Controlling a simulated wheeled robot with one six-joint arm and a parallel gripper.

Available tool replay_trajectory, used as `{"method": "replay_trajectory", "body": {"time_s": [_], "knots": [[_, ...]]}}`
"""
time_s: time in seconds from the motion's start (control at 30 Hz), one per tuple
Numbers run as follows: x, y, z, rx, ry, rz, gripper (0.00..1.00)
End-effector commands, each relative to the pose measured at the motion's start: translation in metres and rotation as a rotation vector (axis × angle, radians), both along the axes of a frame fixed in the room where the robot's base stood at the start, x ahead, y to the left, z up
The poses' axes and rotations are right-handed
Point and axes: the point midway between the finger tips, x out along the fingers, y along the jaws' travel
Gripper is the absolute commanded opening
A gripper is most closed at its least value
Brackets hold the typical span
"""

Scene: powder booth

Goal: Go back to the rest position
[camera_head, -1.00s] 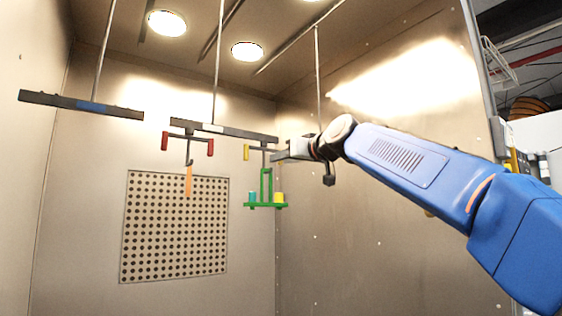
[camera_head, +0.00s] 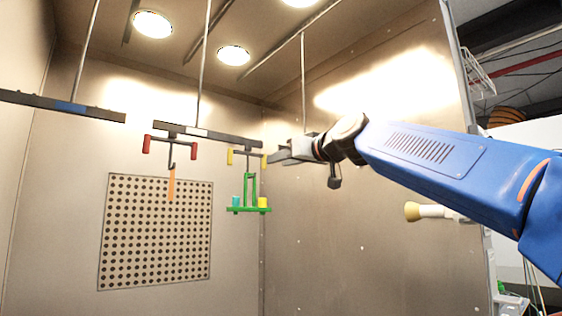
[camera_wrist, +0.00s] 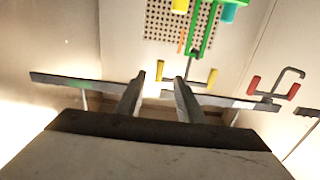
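My gripper (camera_head: 274,158) is at the end of my blue arm, just right of a hook with yellow handles (camera_head: 230,157). In the wrist view its two fingers (camera_wrist: 158,80) stand apart, with nothing held between them. The yellow-handled hook also shows just beyond the fingertips (camera_wrist: 212,77). A green carrier (camera_head: 248,210) hangs from this hook and bears a cyan cup (camera_head: 236,201) and a yellow cup (camera_head: 262,202). The hook's top is partly hidden by the gripper.
A dark overhead bar (camera_head: 208,133) also holds a red-handled hook (camera_head: 171,150) with an orange strip (camera_head: 171,185). Another bar (camera_head: 60,105) hangs at the left. The back wall has a perforated panel (camera_head: 155,232).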

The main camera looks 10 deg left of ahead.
Motion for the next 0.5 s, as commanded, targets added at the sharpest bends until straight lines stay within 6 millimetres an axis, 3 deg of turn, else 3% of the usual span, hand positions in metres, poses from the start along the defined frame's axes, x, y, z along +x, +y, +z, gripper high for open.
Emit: {"method": "replay_trajectory", "body": {"time_s": [0.33, 0.5], "knots": [[0.000, -0.002, -0.001, -0.002, 0.002, -0.002, 0.34], [-0.002, -0.028, -0.026, -0.036, 0.047, -0.034, 0.34]]}}
